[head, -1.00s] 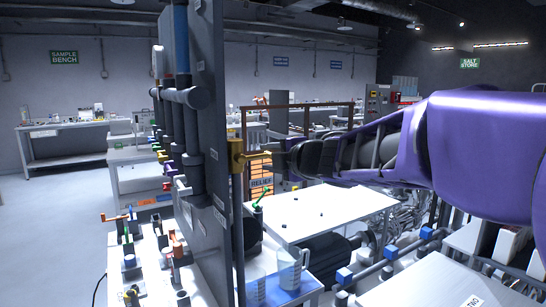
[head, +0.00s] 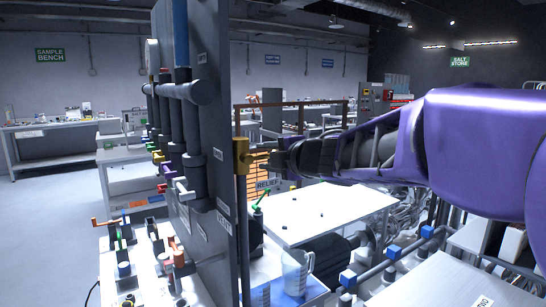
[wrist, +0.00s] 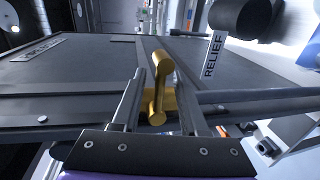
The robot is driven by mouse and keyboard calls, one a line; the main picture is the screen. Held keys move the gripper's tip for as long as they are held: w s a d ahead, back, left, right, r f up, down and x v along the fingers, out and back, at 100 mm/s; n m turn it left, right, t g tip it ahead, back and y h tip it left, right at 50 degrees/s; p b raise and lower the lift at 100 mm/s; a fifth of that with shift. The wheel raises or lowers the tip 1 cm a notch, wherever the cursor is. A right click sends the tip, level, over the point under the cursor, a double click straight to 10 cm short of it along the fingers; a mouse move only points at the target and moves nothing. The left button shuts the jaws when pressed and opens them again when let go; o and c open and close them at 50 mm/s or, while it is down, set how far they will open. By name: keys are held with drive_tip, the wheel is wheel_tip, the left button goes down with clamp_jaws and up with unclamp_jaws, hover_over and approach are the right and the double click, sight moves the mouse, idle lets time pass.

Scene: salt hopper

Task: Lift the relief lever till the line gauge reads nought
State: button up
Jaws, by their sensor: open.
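The yellow lever (wrist: 157,105) stands out from the dark panel in the wrist view, beside a white RELIEF label (wrist: 211,55). In the head view its yellow block (head: 241,156) is at the panel's right edge. My gripper (wrist: 160,84) is open, with one finger on each side of the yellow lever. The lever appears apart from both fingers. In the head view my gripper (head: 266,158) reaches in from the right at the block's height. No gauge reading can be made out.
The tall grey panel (head: 217,130) carries dark pipes (head: 180,92) on its left side. A small green lever (head: 260,198) is below my gripper. A white table (head: 330,208) and a clear jug (head: 296,270) are below right. Open floor lies at left.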

clamp_jaws()
idle(1.4)
